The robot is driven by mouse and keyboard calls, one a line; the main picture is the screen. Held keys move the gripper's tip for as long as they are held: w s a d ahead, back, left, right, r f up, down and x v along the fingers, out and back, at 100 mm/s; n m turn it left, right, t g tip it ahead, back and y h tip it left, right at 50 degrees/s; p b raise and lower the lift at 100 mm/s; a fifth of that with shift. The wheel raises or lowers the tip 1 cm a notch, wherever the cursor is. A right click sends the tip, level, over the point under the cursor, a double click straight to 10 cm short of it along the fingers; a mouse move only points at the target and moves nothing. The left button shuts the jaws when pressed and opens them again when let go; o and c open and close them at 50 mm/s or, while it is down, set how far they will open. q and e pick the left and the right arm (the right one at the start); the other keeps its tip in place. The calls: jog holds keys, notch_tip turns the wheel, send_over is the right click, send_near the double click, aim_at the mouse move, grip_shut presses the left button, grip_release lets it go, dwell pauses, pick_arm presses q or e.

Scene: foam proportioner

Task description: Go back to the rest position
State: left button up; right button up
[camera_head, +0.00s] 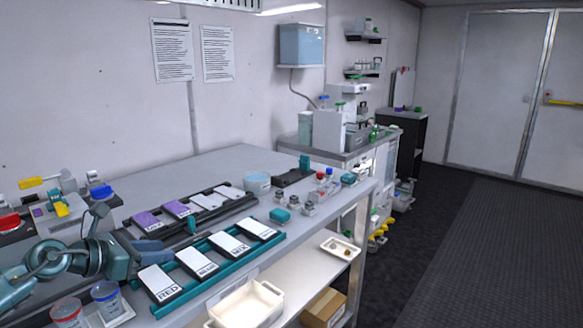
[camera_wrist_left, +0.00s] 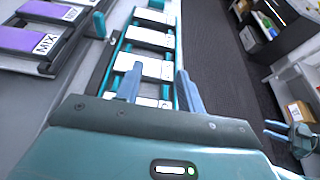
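My left gripper (camera_head: 150,250) is low over the near left part of the bench, beside the left end of the teal card rack (camera_head: 215,268). In the left wrist view its two blue fingers (camera_wrist_left: 160,88) are spread apart, with nothing visible between them but the rack and its white cards below. My left arm comes in from the left edge of the head view. My right gripper does not show in the head view.
A dark rack (camera_head: 190,210) with purple and white cards lies behind the teal one. Two lidded cups (camera_head: 107,298) stand near my left arm. A cream bin (camera_head: 247,305) and a cardboard box (camera_head: 323,308) are on the lower shelf. The dark floor (camera_head: 460,240) at right is clear.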

pick_arm(q)
jog(key=s+d+f+n+t+h+p, duration=0.1)
jog(key=s+d+f+n+t, duration=0.1)
jog(key=s+d+f+n, duration=0.4)
jog(key=s+d+f+n+t+h+p, duration=0.15)
jog(key=s+d+n, duration=0.25)
jog(key=d+n, duration=0.55)
jog(key=s+f+n+g+y, duration=0.1)
jog(key=s+f+n+y, duration=0.3)
jog(key=s+f+n, duration=0.3)
jog(key=s+a+f+n+g+y+p, duration=0.1)
jog(key=s+f+n+y, duration=0.3)
jog(key=s+f+n, duration=0.4)
jog(key=s+n+g, duration=0.1)
jog(key=s+n, duration=0.4)
jog(key=n, duration=0.5)
jog(key=shift+a+f+n+p, duration=0.15)
jog(key=shift+f+n+p, duration=0.15)
jog(key=shift+n, duration=0.05)
